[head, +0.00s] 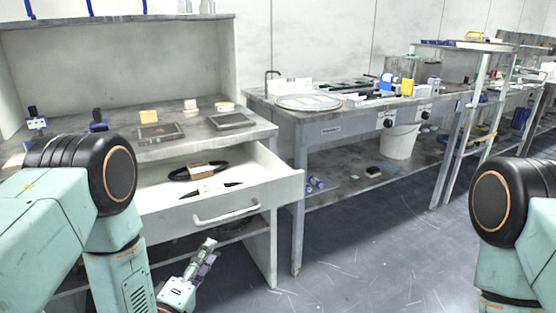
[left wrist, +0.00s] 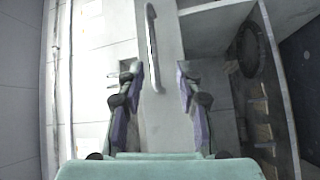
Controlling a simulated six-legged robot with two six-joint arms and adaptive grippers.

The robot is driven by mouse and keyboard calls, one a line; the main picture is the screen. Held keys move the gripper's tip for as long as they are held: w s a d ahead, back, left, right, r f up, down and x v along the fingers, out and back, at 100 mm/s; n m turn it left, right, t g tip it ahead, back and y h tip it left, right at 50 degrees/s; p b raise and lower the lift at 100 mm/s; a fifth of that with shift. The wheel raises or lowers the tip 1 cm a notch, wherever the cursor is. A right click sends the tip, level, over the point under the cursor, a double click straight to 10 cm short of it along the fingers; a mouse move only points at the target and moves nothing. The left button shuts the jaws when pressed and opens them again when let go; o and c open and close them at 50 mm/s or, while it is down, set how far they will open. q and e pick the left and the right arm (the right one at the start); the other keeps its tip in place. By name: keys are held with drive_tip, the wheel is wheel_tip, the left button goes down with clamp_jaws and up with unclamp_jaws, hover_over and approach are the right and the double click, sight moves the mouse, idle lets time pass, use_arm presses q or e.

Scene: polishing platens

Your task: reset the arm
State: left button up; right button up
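My left gripper (head: 204,262) hangs low in front of the open drawer (head: 235,197) of the left workbench, below the drawer's handle (head: 226,216). In the left wrist view the two fingers of my left gripper (left wrist: 158,82) are spread apart with nothing between them. The drawer handle (left wrist: 152,40) lies ahead between the fingertips, and I see no contact with it. My right arm's teal and black joint shows at the right edge of the head view; its gripper is out of view.
A second bench (head: 352,118) with a round platen (head: 308,102) stands beyond. A white bucket (head: 400,142) sits beneath it. Floor (head: 365,255) at centre right is clear.

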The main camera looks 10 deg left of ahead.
use_arm(q)
drive_tip(key=s+a+f+m+g+y, duration=0.1)
drive_tip(key=s+f+m+g+y, duration=0.2)
drive_tip(key=s+f+m+g, duration=0.95)
drive_tip(key=s+f+g, duration=0.3)
drive_tip(key=s, duration=0.8)
drive_tip(key=s+a+f+g+y, duration=0.1)
drive_tip(key=s+f+g, duration=0.2)
drive_tip(key=s, duration=0.8)
drive_tip(key=shift+f, duration=0.5)
drive_tip(key=shift+a+r, duration=0.1)
